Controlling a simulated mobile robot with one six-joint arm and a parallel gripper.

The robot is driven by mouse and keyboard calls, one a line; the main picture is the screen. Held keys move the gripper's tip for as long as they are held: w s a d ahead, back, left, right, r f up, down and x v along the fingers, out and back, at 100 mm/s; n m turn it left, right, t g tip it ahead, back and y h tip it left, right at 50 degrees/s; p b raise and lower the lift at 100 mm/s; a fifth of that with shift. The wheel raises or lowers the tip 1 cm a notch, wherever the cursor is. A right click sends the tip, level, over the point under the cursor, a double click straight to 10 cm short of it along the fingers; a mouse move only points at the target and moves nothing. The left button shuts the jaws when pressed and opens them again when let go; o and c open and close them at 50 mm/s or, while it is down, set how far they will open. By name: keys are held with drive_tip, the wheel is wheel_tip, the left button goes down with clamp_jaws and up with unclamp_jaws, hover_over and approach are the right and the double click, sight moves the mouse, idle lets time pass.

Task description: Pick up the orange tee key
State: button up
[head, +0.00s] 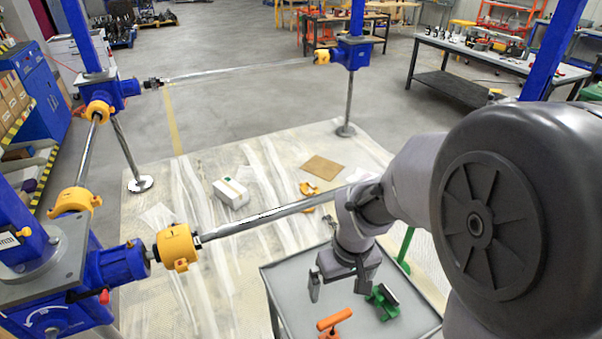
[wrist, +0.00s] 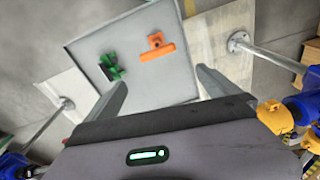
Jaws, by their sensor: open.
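The orange tee key (head: 334,322) lies on the grey tray-like table top (head: 285,290), near its front edge in the head view. In the wrist view the orange tee key (wrist: 158,50) lies on the same top, ahead of my fingers and between their lines. My gripper (head: 338,286) hangs above the table, behind and a little left of the green tool in the head view. In the wrist view my gripper (wrist: 162,90) has its two fingers spread wide with nothing between them. The key is apart from the fingers.
A green tool (head: 382,300) lies beside the key, also in the wrist view (wrist: 111,67). Blue screw jacks (head: 122,264) with yellow collars and steel shafts (head: 270,216) stand around the table. A white box (head: 231,193) sits on the floor sheet. The table top is otherwise bare.

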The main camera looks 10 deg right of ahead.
sight(336, 317)
drive_tip(key=shift+n+g, duration=0.5)
drive_tip(key=shift+n, duration=0.2)
drive_tip(key=f+b, duration=0.1)
drive_tip(key=f, duration=0.4)
drive_tip(key=f+b, duration=0.2)
drive_tip(key=f, duration=0.4)
drive_tip(key=f+b, duration=0.1)
drive_tip(key=f, duration=0.4)
drive_tip(key=shift+w+d+f, duration=0.2)
drive_tip(key=shift+w+d, duration=0.05)
drive_tip(key=shift+w, duration=0.1)
wheel_tip(336, 317, down, 6)
drive_tip(key=b, duration=0.3)
drive_tip(key=shift+a+r, duration=0.1)
drive_tip(key=shift+r, duration=0.2)
drive_tip(key=c, duration=1.8)
